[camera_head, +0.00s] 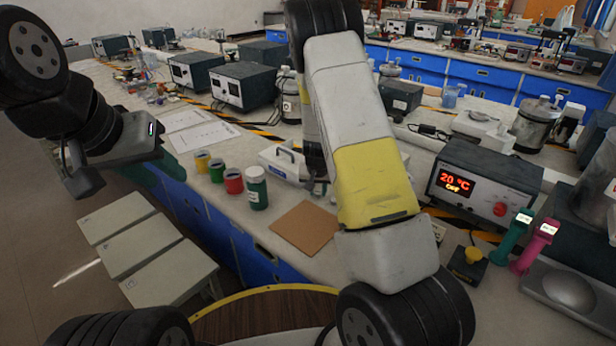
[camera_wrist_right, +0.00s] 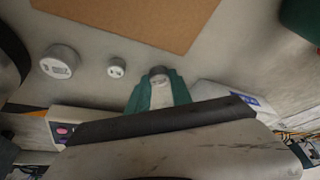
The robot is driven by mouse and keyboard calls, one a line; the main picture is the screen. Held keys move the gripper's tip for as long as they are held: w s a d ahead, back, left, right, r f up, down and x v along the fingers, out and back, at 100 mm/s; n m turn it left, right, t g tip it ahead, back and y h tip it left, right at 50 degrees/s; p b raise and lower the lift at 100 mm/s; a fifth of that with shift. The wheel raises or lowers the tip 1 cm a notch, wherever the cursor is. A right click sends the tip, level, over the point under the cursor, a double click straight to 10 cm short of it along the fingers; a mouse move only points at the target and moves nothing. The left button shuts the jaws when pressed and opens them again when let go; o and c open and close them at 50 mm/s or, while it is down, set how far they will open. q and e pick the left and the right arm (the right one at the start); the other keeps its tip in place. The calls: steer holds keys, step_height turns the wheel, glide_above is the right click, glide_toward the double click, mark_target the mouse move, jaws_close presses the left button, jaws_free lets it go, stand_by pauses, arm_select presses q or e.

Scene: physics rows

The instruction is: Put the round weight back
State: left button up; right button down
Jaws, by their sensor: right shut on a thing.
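My right gripper (camera_wrist_right: 158,84) has green fingertips shut on a small grey round weight (camera_wrist_right: 157,71), seen in the right wrist view. Only the top of the weight shows between the fingers. Two other round pale pieces, a larger one (camera_wrist_right: 59,62) and a smaller one (camera_wrist_right: 116,67), stand on the bench to its left. In the head view my right arm hides most of this area; the gripper (camera_head: 319,186) shows small beside the brown square board (camera_head: 305,228). My left gripper (camera_head: 82,178) hangs off the bench at the left, its jaws unclear.
A white case with a handle (camera_head: 284,161) stands behind the board. Several colored jars (camera_head: 233,181) stand left of it. A heater box reading 20 °C (camera_head: 484,184) and pink and teal handled tools (camera_head: 535,246) are at the right. Grey stools (camera_head: 150,250) stand below the bench.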

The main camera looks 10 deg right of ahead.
steer(key=c, duration=1.1)
jaws_free()
steer(key=shift+c, duration=0.2)
steer(key=s+a+r+y, duration=0.1)
steer(key=s+a+r, duration=0.1)
steer(key=s+r, duration=0.5)
steer(key=s+a+r+n+y, duration=0.15)
steer(key=s+r, duration=0.25)
steer(key=r, duration=0.6)
steer(key=s+a+r+y, duration=0.1)
steer(key=s+r+y, duration=0.1)
steer(key=s+r, duration=0.5)
steer(key=s+r+n+t, duration=0.1)
steer(key=s+r, duration=0.4)
steer(key=s, duration=0.2)
steer(key=s+r+n+t+h, duration=0.1)
steer(key=s+r, duration=0.4)
steer(key=s, duration=0.2)
steer(key=shift+s, duration=0.3)
